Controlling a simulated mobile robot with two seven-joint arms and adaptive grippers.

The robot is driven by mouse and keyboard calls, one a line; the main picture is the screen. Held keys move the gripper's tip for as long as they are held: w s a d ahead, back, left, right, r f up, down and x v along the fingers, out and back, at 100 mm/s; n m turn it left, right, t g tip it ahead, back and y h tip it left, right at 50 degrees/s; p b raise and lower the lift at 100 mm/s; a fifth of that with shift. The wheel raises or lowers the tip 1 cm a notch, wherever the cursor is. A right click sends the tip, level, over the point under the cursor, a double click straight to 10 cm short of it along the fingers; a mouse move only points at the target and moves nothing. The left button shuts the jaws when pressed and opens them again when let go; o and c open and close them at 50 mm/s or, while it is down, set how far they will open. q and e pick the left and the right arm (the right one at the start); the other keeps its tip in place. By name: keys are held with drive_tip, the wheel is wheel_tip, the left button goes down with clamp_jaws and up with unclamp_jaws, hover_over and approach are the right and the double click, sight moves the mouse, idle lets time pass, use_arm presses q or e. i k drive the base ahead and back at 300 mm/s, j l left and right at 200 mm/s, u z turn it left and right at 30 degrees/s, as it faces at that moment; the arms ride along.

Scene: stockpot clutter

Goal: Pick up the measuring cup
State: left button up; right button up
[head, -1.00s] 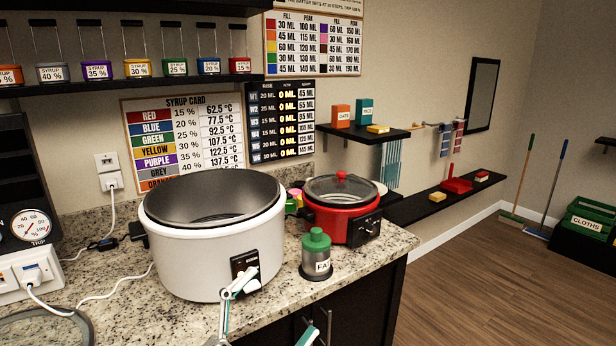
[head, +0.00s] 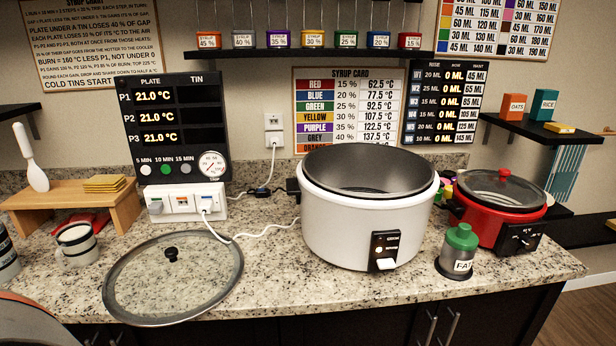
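A small white cup with dark bands (head: 76,243) stands upright on the granite counter at the left, left of the glass lid. It may be the measuring cup; no label on it can be read. Its top is open and whitish inside. A second banded vessel (head: 8,258) is cut off by the left edge, so I cannot tell what it is. Neither of my grippers shows in the head view.
A large glass lid (head: 128,277) lies on the counter. A white cooker (head: 340,232), a FAT jar (head: 457,255) and a red pot (head: 490,225) stand to the right. A wooden stand (head: 120,210) is behind the cup. A dark round vessel (head: 30,328) fills the bottom-left corner.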

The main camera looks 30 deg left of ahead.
sight(77, 241)
drive_tip(key=u, duration=2.2)
drive_tip(key=j+u, duration=0.15)
